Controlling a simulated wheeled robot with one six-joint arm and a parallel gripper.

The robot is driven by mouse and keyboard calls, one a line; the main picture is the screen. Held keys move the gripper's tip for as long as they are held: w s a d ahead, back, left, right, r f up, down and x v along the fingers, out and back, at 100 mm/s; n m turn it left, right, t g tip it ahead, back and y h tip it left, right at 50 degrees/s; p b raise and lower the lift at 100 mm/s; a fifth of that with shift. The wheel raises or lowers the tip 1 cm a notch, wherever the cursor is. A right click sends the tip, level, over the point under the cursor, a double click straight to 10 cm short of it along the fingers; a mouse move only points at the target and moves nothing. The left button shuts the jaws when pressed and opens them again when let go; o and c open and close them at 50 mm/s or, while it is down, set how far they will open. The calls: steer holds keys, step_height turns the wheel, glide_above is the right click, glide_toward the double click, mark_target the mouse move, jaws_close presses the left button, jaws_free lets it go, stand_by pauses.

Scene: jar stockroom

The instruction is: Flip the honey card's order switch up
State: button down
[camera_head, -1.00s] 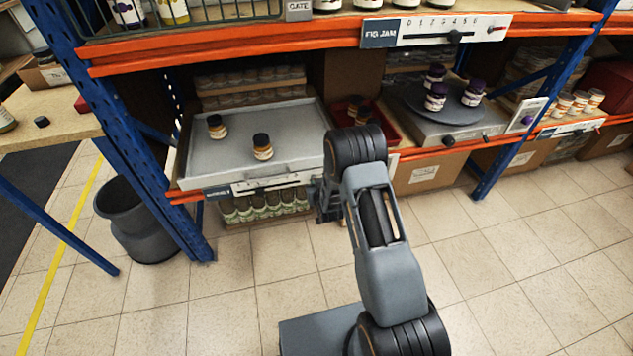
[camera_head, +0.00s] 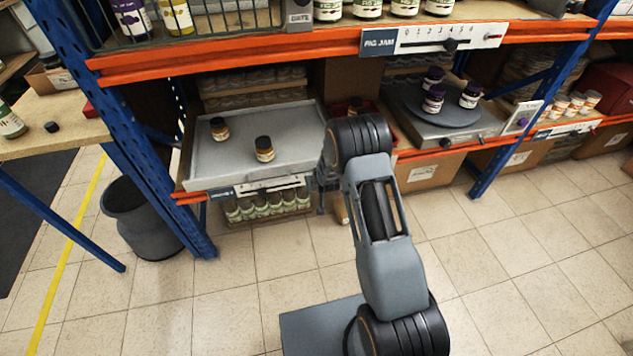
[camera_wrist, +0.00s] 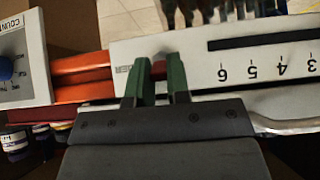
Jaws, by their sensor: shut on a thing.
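A white card (camera_head: 287,183) with a dark name plate is fixed to the shelf front below a grey tray; its name is too small to read. In the head view my arm mostly hides the gripper.
The grey tray (camera_head: 200,168) above the card holds two amber jars with dark lids. Another card, marked COUNT (camera_wrist: 18,55), is at the left in the wrist view. A FIG JAM card (camera_head: 435,38) is on the upper shelf. A dark bin (camera_head: 140,215) stands left.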

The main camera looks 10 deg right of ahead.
steer(key=c, duration=1.1)
jaws_free()
steer(key=p+v, duration=0.3)
steer(key=v, duration=1)
steer(key=shift+s+r, duration=0.25)
steer(key=shift+r, duration=0.05)
